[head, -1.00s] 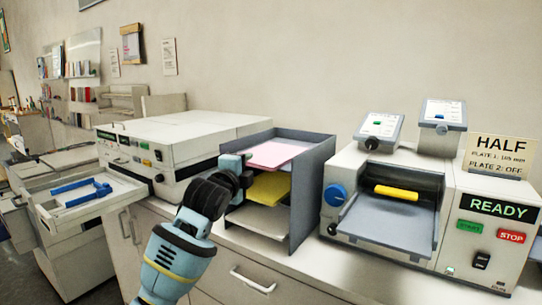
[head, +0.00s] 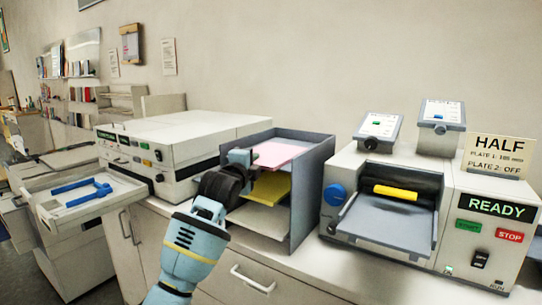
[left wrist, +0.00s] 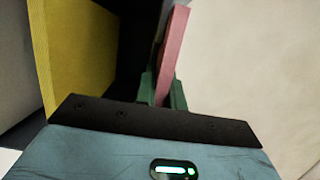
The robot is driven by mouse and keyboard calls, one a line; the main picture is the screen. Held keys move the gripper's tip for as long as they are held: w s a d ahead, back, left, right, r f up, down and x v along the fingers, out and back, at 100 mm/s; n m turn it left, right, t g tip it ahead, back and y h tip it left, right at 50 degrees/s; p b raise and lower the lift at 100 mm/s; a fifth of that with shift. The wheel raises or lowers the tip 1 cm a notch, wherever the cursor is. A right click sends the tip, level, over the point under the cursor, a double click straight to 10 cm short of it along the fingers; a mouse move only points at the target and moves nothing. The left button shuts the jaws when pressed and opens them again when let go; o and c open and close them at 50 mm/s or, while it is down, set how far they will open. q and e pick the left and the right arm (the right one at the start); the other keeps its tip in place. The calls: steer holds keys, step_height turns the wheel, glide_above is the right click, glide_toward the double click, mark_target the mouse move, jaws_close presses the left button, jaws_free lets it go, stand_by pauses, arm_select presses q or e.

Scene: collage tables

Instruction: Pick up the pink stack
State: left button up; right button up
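The pink stack (head: 282,153) is a thin flat pile on the top level of the grey tray rack (head: 313,185). In the left wrist view the pink stack (left wrist: 174,50) shows edge-on. My left gripper (head: 247,158) is at the front edge of the pink stack. In the left wrist view the green fingers of my left gripper (left wrist: 163,90) stand on either side of the pink stack's edge. A dark gap shows beside one finger, so it looks open around the stack. The fingertips are partly hidden. My right gripper is not in view.
A yellow stack (head: 268,188) lies on the level below; it also shows in the left wrist view (left wrist: 75,45). A white machine (head: 185,140) stands left of the rack, and a press with a yellow roller (head: 396,192) stands right. The rack's side walls are close.

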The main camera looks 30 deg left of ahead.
arm_select(q)
jaws_close()
steer(key=shift+r, duration=0.15)
steer(key=shift+r, duration=0.4)
step_height(320, 180, up, 3)
steer(key=shift+f, duration=0.1)
steer(key=s+a, duration=0.1)
steer(key=s, duration=1.7)
steer(key=shift+a+f, duration=0.15)
steer(key=shift+a, duration=0.1)
